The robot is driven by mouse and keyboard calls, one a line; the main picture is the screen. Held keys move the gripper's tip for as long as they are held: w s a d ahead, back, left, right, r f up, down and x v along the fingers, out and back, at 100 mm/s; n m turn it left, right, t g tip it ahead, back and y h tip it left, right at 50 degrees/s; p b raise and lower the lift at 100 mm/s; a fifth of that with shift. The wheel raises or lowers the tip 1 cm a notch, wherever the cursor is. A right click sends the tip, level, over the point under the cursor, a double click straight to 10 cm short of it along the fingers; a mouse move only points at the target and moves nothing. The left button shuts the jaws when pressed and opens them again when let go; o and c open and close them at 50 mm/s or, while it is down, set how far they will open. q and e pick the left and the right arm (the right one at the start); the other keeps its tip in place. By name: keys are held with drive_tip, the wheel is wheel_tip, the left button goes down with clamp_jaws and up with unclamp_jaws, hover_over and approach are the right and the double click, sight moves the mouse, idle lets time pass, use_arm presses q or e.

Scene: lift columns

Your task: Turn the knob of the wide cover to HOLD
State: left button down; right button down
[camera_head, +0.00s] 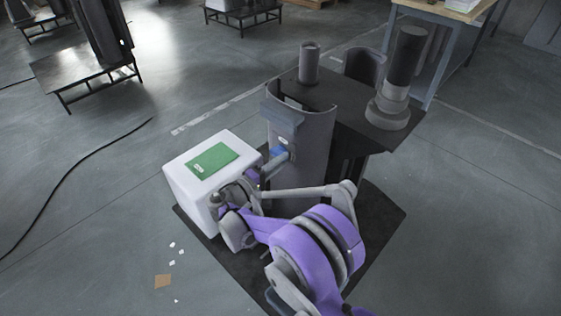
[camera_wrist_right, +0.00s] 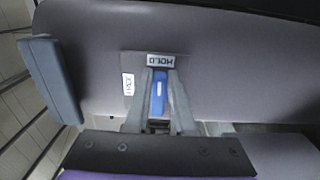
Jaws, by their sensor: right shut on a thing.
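The wide cover (camera_head: 303,150) is a grey curved panel standing upright on the near side of the dark stand. It fills most of the right wrist view (camera_wrist_right: 230,65). Its blue knob (camera_wrist_right: 159,93) sits between the two fingers of my right gripper (camera_wrist_right: 160,82), which is shut on it. The knob's long side points at the HOLD label (camera_wrist_right: 161,61), which reads upside down there. A second small label (camera_wrist_right: 128,84) is to its left, hard to read. In the head view my right gripper (camera_head: 275,162) reaches the cover's front and partly hides the knob. My left gripper is out of view.
A white box with a green top patch (camera_head: 213,159) stands close left of my right gripper. A blue-grey bar (camera_wrist_right: 50,80) juts from the cover. Behind the cover are a dark cylinder column (camera_head: 403,70) and a short cylinder (camera_head: 309,62). Open floor lies left.

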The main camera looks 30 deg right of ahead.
drive_tip(key=c, duration=0.8)
unclamp_jaws()
drive_tip(key=shift+o, duration=0.2)
drive_tip(key=p+v, duration=0.1)
drive_tip(key=v, duration=0.9)
drive_tip(key=shift+s+a, duration=0.2)
drive_tip(key=shift+a, duration=0.15)
